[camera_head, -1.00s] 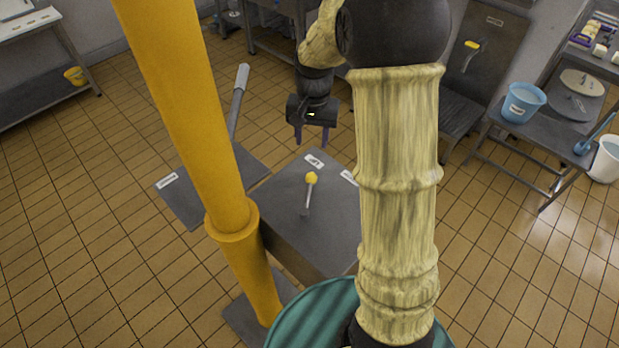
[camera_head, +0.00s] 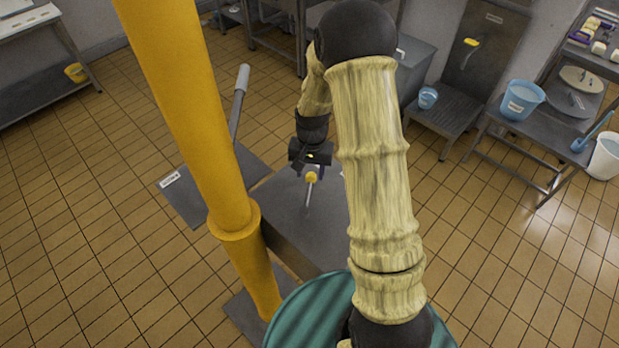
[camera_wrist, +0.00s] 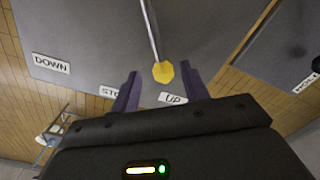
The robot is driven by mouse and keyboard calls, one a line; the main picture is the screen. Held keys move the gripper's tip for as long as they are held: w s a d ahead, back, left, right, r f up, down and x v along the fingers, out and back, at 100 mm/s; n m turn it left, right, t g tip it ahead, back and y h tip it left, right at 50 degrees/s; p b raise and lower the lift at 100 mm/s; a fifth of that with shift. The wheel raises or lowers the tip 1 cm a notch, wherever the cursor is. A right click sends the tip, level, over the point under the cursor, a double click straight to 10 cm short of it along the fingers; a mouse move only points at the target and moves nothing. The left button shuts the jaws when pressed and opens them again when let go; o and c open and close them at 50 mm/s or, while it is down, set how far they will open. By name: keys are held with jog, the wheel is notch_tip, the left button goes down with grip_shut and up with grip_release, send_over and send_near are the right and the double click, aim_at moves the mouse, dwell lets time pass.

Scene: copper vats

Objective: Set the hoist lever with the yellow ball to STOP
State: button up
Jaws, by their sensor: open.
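The hoist lever's yellow ball (camera_head: 311,177) tops a thin metal rod above the grey box top (camera_head: 290,215). In the wrist view the ball (camera_wrist: 163,72) lies between the fingertips of my gripper (camera_wrist: 160,80), with gaps on both sides. The gripper's purple fingers are open and hold nothing. The DOWN label (camera_wrist: 51,63), the partly covered STOP label (camera_wrist: 110,91) and the UP label (camera_wrist: 173,98) run along the box edge. The ball is nearest the UP label in that view. In the head view my gripper (camera_head: 311,168) is just behind the ball, its fingers mostly hidden.
A yellow post (camera_head: 190,120) stands to the left of the box. A second, longer grey-handled lever (camera_head: 239,100) rises from a floor plate behind it. A side table with a blue bucket (camera_head: 522,100) stands at right. Open tiled floor lies between.

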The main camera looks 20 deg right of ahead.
aim_at(310, 183)
jog(key=shift+f+p, duration=0.5)
jog(key=shift+f, duration=1.9)
jog(key=c, duration=1)
jog(key=shift+r, duration=0.1)
